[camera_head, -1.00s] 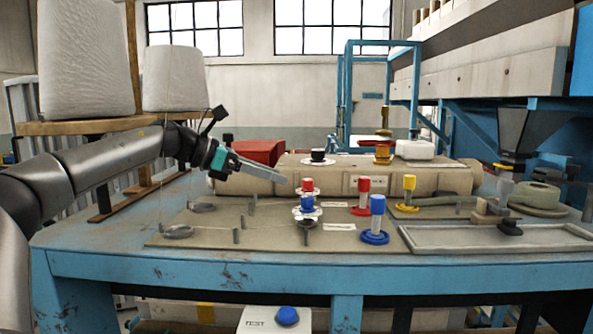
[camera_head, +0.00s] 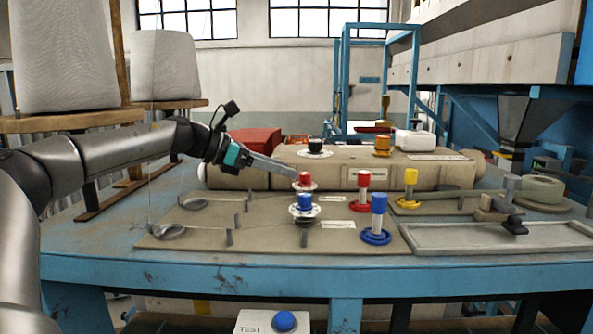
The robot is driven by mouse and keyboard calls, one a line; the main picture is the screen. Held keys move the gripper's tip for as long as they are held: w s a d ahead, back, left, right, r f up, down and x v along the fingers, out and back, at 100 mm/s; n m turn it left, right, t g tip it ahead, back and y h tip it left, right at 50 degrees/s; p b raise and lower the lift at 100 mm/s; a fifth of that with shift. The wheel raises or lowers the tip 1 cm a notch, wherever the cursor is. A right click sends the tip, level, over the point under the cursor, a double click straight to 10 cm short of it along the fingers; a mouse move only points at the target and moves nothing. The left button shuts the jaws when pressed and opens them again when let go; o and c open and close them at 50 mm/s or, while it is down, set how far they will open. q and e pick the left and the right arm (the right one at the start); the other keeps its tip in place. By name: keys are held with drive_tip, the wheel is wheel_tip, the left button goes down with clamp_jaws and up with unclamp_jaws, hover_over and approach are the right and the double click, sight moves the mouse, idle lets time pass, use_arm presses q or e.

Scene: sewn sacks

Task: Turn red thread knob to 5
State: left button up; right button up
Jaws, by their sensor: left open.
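The red thread knob (camera_head: 305,179) stands on a pale round dial on the tabletop, just behind a blue knob (camera_head: 304,201) on a similar dial. The dial marks are too small to read, so I cannot tell the red knob's setting. My left gripper (camera_head: 291,174) reaches in from the left, its fingers angled down to the right. It is open, with its tips right beside the upper left of the red knob; whether they touch it is unclear. My right gripper is not in view.
Red (camera_head: 363,182), blue (camera_head: 378,204) and yellow (camera_head: 410,178) spools stand right of the knobs. A long beige machine body (camera_head: 320,172) lies behind, with a black knob (camera_head: 315,145) on top. Thin posts and wire rings stand at the left. A grey tray (camera_head: 490,238) lies at the right.

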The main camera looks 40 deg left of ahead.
sight(301, 174)
use_arm(q)
drive_tip(key=shift+x, duration=2.1)
drive_tip(key=shift+f, duration=0.1)
drive_tip(key=shift+c, duration=0.2)
clamp_jaws()
